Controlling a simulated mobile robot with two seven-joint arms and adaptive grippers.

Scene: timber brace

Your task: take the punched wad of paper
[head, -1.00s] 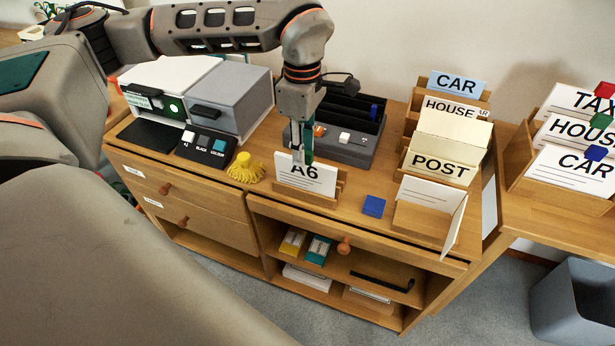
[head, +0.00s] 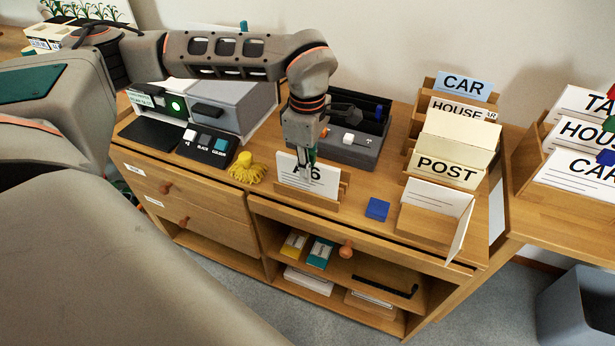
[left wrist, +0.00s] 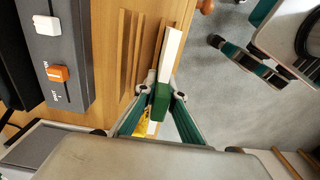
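The punched wad of paper is not clearly told apart. A white upright stack with an "A6" card face (head: 292,173) stands in a small wooden holder (head: 322,202) at the cabinet top's front. Its white edge shows in the left wrist view (left wrist: 171,52). My left gripper (head: 310,158) points down at the stack's top.
A dark console (head: 350,150) stands behind the holder. Card racks (head: 450,150) stand farther right. A grey bin (head: 580,305) is on the floor.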

